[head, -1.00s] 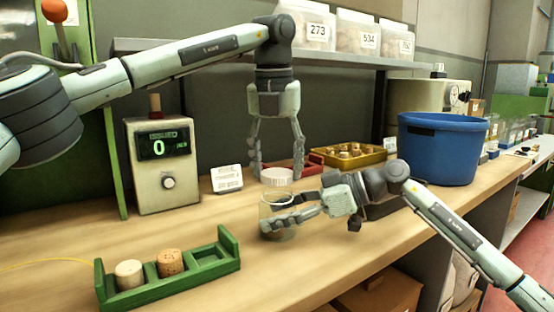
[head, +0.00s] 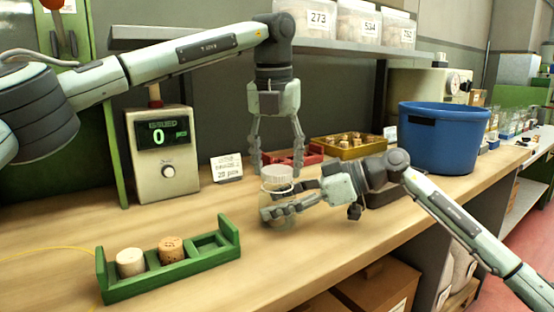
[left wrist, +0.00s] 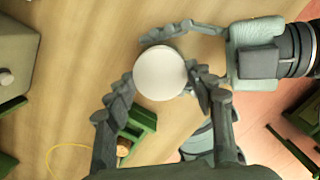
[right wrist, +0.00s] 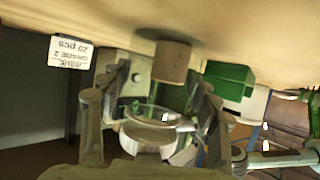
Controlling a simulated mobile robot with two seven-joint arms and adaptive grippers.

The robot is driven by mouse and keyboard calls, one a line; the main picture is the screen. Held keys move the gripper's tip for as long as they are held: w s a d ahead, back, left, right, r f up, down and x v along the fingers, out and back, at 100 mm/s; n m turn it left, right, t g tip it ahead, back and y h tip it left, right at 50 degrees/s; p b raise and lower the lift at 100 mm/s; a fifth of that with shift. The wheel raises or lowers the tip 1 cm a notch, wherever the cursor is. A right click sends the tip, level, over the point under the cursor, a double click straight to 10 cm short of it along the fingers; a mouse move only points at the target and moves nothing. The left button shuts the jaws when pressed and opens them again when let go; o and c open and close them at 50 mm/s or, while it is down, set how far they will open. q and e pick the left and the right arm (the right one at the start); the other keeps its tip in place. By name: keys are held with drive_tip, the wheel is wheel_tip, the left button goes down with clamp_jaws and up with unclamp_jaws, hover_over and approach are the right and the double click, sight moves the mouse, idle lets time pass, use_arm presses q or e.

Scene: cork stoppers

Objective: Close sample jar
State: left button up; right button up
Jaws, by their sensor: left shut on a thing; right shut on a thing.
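The white lid (head: 277,174) is level above the clear sample jar (head: 279,203). My left gripper (head: 278,168) points down and is shut on the lid, which fills the space between its fingers in the left wrist view (left wrist: 160,72). My right gripper (head: 283,211) comes from the right and is shut on the upright jar. In the head view the lid sits right at the jar's mouth; whether it is seated or threaded I cannot tell. The right wrist view is upside down and shows the jar (right wrist: 153,115) between the fingers, with the lid (right wrist: 146,137) against its rim.
A green rack (head: 172,281) with two corks stands at the front left. A counting device (head: 163,185) and a small sign (head: 228,168) stand behind. A red tray (head: 311,157), a yellow tray (head: 349,152) and a blue tub (head: 444,140) are behind and right.

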use_arm(q)
drive_tip(key=shift+f, duration=0.5)
idle(0.3)
